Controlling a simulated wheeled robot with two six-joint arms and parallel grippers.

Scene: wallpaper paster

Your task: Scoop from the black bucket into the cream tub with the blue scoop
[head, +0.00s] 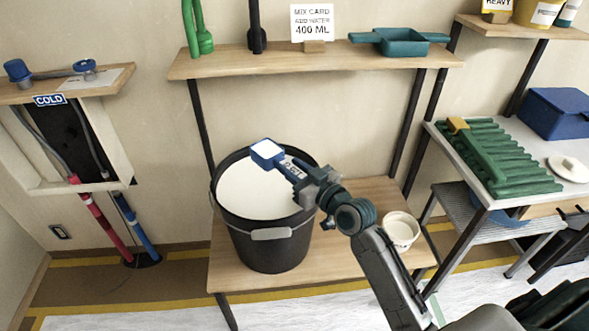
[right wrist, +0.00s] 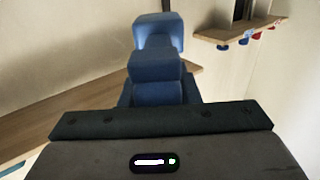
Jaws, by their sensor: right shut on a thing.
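The black bucket (head: 268,246) stands on the lower wooden shelf, with white material (head: 258,196) filling much of it. My right gripper (head: 301,172) is above the bucket's right side, shut on the blue scoop (head: 267,151). The scoop's head is over the bucket, above the white material, and its inside looks white. The scoop also shows in the right wrist view (right wrist: 157,62), reaching away from the gripper. The cream tub (head: 401,231) stands on the same shelf to the right of the bucket, partly behind my right arm. My left gripper is not in view.
An upper shelf (head: 225,67) behind the bucket holds a mix card (head: 312,22), a teal tray (head: 402,41) and upright green and black tools. Red and blue pipes stand at left.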

